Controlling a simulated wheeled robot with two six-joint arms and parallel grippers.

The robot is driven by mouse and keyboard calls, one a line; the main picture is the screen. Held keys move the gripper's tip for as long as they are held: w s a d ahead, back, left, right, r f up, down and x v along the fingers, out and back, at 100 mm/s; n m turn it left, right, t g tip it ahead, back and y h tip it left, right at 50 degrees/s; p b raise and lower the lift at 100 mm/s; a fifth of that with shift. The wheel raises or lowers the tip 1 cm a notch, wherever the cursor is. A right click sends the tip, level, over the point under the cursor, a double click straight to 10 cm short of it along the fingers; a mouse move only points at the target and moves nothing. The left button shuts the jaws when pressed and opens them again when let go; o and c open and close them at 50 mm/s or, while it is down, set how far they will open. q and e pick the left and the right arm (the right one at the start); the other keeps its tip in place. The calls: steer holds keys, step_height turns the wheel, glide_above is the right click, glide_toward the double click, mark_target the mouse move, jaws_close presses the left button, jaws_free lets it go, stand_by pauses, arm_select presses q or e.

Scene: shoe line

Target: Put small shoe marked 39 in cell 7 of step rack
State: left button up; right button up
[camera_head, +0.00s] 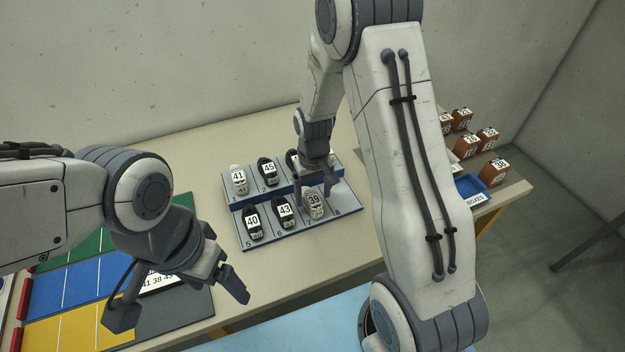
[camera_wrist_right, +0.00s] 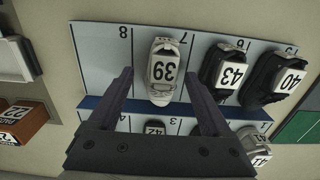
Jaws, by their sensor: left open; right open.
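The small grey-white shoe marked 39 (camera_head: 314,203) stands in cell 7 of the step rack (camera_head: 348,201), on the lower front step. In the right wrist view the shoe marked 39 (camera_wrist_right: 163,70) rests in cell 7, between the empty cell 8 and the shoe marked 43. My right gripper (camera_head: 318,182) is open just behind and above the shoe. In its wrist view the fingers (camera_wrist_right: 160,95) are spread on either side, apart from the shoe. My left gripper (camera_head: 240,285) is open and empty over the front left of the table.
The shoes marked 40 (camera_head: 252,220) and 43 (camera_head: 284,211) fill cells 5 and 6. Shoes 41 (camera_head: 238,178) and 45 (camera_head: 267,171) stand on the upper step. Orange-brown boxes (camera_head: 494,172) and a blue tray (camera_head: 471,188) are at right. A coloured mat (camera_head: 62,290) lies at left.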

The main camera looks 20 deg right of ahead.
mark_target(313, 195)
step_height(313, 195, up, 11)
steer(key=s+a+r+n, duration=0.3)
steer(key=s+a+r, duration=0.2)
steer(key=s+a, duration=0.45)
steer(key=s+a+n+y, duration=0.1)
steer(key=s+a+n, duration=0.3)
steer(key=s, duration=1)
steer(key=shift+s+a+r+b, duration=0.15)
steer(key=shift+a+r+b, duration=0.2)
steer(key=shift+a, duration=0.05)
